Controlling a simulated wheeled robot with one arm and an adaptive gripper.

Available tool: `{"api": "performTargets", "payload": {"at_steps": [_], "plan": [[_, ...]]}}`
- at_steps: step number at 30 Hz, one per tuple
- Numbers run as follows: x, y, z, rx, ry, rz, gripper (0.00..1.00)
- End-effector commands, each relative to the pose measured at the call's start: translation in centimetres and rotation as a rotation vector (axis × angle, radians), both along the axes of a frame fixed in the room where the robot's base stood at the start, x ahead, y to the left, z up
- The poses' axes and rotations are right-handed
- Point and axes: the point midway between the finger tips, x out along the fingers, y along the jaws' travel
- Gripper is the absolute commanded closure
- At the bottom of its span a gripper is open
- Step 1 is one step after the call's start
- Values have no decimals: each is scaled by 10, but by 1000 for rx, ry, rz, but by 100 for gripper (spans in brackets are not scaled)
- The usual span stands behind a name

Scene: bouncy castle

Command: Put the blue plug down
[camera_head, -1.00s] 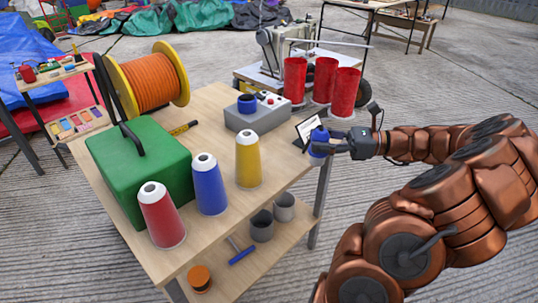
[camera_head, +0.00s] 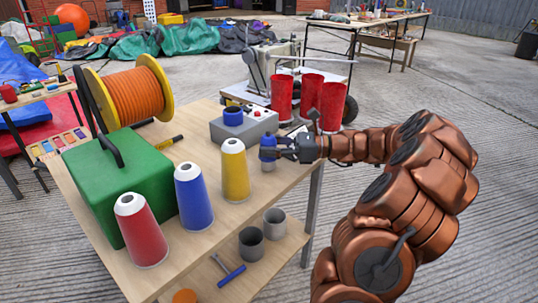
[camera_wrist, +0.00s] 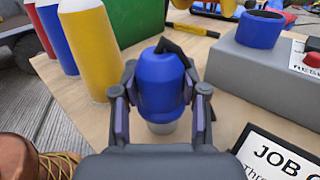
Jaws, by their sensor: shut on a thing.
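The blue plug (camera_head: 267,153) is held between the fingers of my gripper (camera_head: 275,149), over the right part of the wooden tabletop (camera_head: 205,148). In the wrist view the blue plug (camera_wrist: 161,84) is upright, with a dark piece across its top and a grey lower end. The two fingers of my gripper (camera_wrist: 160,92) press on its sides. The grey end is close to the tabletop; I cannot tell whether it touches.
The yellow cone (camera_head: 235,170) stands left of the plug, beside the blue cone (camera_head: 193,197) and red cone (camera_head: 141,230). A grey box (camera_head: 243,127) with a blue socket ring is behind. A sign (camera_wrist: 278,158) and red cups (camera_head: 332,105) are close by.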

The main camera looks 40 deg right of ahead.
Motion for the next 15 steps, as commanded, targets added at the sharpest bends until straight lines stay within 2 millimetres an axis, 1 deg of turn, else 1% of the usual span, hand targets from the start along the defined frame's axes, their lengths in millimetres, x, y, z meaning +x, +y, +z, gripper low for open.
{"api": "performTargets", "payload": {"at_steps": [1, 2, 14, 15], "plan": [[0, 0, -9, 1, 1, 0, 96], [0, 0, -10, 0, 0, 0, 96], [0, 0, -10, 0, -1, 0, 96], [0, 0, -11, 0, -1, 0, 56]]}}
